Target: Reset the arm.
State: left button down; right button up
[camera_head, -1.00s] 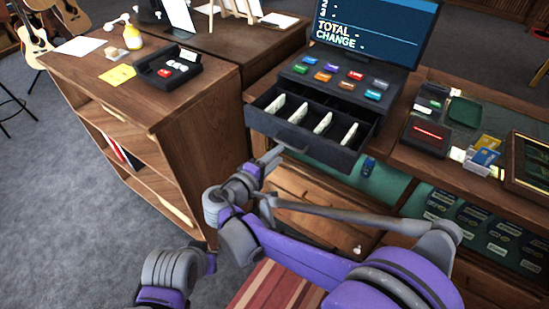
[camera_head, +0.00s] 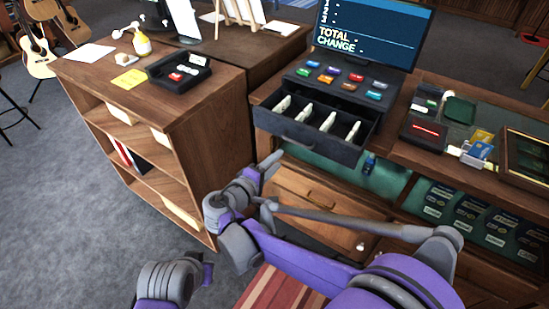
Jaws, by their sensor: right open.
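My right arm (camera_head: 310,262), purple and grey, reaches in from the lower right. Its gripper (camera_head: 270,168) is open, in front of and below the cash drawer, at the lower left of the drawer front in the picture. No object shows between its fingers. The cash drawer (camera_head: 305,137) stands pulled out, with several banknote stacks in its compartments. A part of my left arm (camera_head: 170,281) shows at the bottom left; its gripper is not in view.
The register keys (camera_head: 340,80) and screen (camera_head: 366,34) stand above the drawer. A card reader (camera_head: 424,130) sits to the right. Grey floor is open at left.

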jog(key=s+d+f+m+g+y, duration=0.1)
jog(key=s+d+f+m+g, duration=0.15)
jog(key=s+d, duration=0.45)
jog(key=s+d+f+m+g+y, duration=0.1)
jog(key=s+d+m+g, duration=0.2)
jog(key=d, duration=0.7)
jog(key=s+d+f+m+g+y, duration=0.1)
jog(key=s+f+m+y, duration=0.1)
jog(key=s, duration=0.6)
jog(key=s+d+f+m+g+y, duration=0.1)
jog(key=s+d+f+m+y, duration=0.1)
jog(key=s, duration=0.5)
jog(key=shift+s+f+m+y, duration=0.45)
jog(key=shift+m+y, duration=0.45)
jog(key=shift+m, duration=0.35)
jog(key=shift+d+g, duration=0.15)
jog(key=shift+g, duration=0.1)
